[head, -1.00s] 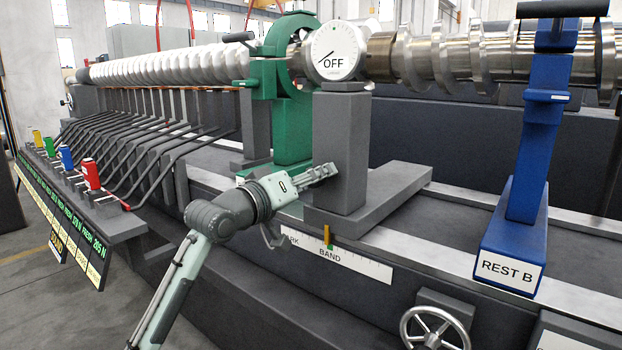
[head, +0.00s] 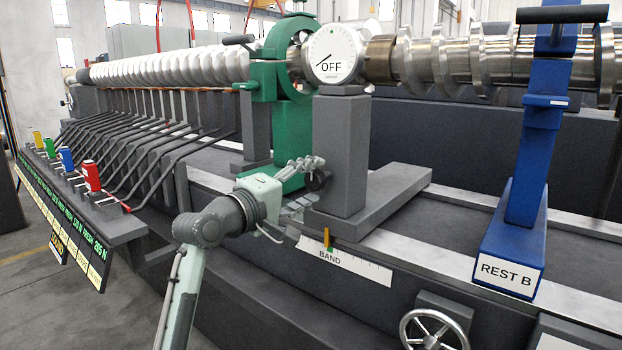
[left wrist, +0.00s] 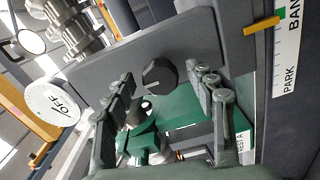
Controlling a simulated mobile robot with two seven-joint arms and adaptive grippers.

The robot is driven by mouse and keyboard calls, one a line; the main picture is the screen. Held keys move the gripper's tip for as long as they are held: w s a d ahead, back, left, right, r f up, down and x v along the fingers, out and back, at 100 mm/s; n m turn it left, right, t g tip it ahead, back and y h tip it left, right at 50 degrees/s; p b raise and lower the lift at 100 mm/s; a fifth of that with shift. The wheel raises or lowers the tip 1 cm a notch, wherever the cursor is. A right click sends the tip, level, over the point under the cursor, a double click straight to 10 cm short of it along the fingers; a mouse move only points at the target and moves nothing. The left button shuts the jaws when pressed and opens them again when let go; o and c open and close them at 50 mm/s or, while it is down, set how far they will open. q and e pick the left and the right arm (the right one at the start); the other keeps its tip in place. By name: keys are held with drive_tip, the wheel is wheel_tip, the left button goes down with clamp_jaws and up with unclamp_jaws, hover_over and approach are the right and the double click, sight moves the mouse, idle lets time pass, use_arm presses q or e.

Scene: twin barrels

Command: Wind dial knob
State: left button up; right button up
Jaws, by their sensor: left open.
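The white dial (head: 336,52) reads OFF and sits on top of a grey post (head: 341,150). A dark faceted knob (head: 317,180) is on the left side of the post, partly hidden by my fingers. The left wrist view shows the knob (left wrist: 160,75) whole and the dial (left wrist: 52,104) at the left. My left gripper (head: 306,184) is open beside the post. In the left wrist view its fingertips (left wrist: 161,82) are on either side of the knob, with gaps showing. I cannot tell how deep the knob is between them. My right gripper is not in view.
The green rest (head: 292,115) stands close behind my left gripper. A BAND scale (head: 345,262) with an orange pointer (head: 327,238) is below the post. The blue REST B (head: 535,150) and a handwheel (head: 435,330) are at the right.

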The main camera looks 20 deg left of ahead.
sight(312, 182)
use_arm(q)
drive_tip(key=shift+p+v, duration=0.6)
drive_tip(key=shift+v, duration=1.85)
